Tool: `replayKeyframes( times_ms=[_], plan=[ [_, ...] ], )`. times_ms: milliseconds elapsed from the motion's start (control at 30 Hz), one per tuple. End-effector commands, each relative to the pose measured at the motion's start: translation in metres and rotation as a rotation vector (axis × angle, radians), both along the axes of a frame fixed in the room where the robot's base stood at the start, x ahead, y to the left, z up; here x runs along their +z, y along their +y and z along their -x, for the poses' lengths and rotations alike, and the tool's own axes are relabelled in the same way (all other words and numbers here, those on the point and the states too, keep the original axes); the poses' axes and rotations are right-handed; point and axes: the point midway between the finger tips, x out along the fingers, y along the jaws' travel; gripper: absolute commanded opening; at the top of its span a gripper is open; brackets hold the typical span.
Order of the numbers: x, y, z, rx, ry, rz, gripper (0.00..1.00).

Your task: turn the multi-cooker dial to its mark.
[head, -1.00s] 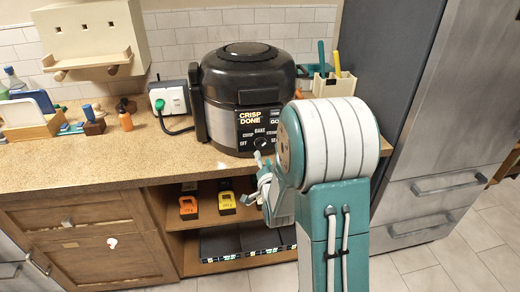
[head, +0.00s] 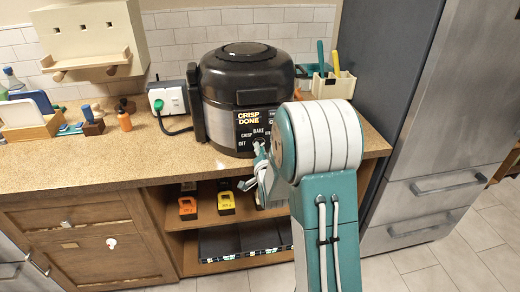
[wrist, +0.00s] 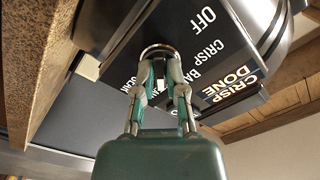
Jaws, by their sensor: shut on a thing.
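The multi-cooker (head: 222,108) is black and silver and stands on the counter against the tiled wall. Its front panel (head: 250,122) reads CRISP DONE, with CRISP, BAKE and OFF labels around the dial. In the wrist view the dial (wrist: 157,49) shows as a dark knob with a bright rim, partly hidden by the fingers. My gripper (wrist: 160,75) is shut on the dial, one finger on each side. In the head view my gripper (head: 260,158) is at the panel, and my arm hides the panel's right part. I cannot tell where the dial's pointer stands.
A socket box (head: 169,98) with a green plug stands left of the cooker. A utensil holder (head: 334,84) is behind my arm. Open shelves below hold yellow (head: 226,203) and orange (head: 187,207) items. A grey fridge (head: 430,120) stands at the right. The counter (head: 100,165) front is clear.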

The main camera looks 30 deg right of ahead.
Motion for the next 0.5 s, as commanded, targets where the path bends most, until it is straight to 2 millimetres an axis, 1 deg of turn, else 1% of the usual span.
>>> replayKeyframes(
  times_ms=[267, 500],
  plan=[
    [0.0008, -0.0012, -0.0005, -0.002, 0.008, 0.036, 0.0],
    [0.001, -0.0016, -0.0005, -0.003, 0.045, 0.166, 0.0]
  ],
)
